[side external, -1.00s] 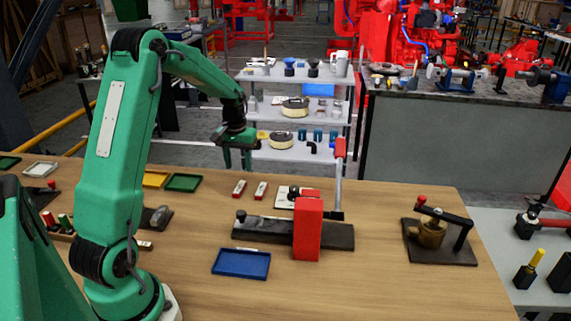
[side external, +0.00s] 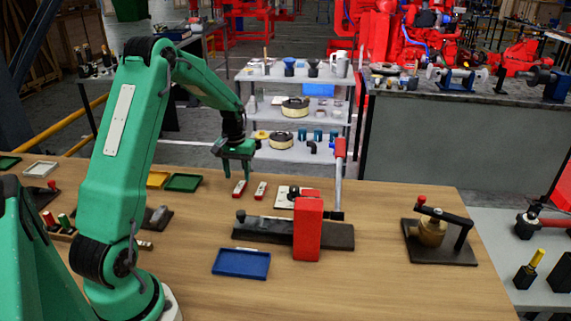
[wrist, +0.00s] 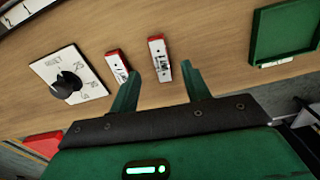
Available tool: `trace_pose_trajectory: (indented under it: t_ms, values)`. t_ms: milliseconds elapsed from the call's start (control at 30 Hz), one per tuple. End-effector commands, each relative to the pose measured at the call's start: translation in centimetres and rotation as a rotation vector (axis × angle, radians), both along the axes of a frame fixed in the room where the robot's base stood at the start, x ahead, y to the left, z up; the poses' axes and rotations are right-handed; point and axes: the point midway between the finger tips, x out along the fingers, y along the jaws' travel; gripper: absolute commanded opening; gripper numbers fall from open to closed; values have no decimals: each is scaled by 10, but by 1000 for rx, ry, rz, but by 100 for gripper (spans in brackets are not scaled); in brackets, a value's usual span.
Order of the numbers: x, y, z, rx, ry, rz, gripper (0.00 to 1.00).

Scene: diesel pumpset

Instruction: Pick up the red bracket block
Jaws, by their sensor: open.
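A tall red block (side external: 308,229) stands upright on the table at the front of a long dark base plate (side external: 262,231). My gripper (side external: 239,171) is open and empty, pointing down at the back left of the tall block, well apart from it. Two small red-and-white blocks (side external: 239,188) (side external: 260,190) lie near and below the fingers. In the wrist view my fingers (wrist: 160,72) are spread, and the two small blocks show beyond them (wrist: 117,66) (wrist: 159,58). I cannot tell whether the red patch (wrist: 42,144) at lower left is the tall block.
A blue tray (side external: 241,264) lies in front of the base plate. A lever with a red grip (side external: 340,150) rises behind the tall block. A brass valve (side external: 432,233) stands at right. A dial plate (wrist: 68,82) and a green tray (wrist: 286,35) flank the small blocks. The front right table is clear.

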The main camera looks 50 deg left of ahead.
Motion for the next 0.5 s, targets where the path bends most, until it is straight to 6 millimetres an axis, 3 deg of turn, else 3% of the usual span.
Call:
trace_pose_trajectory:
  t_ms: [500]
  values:
    - [0, 1, -48, -1, 2, 0, 47]
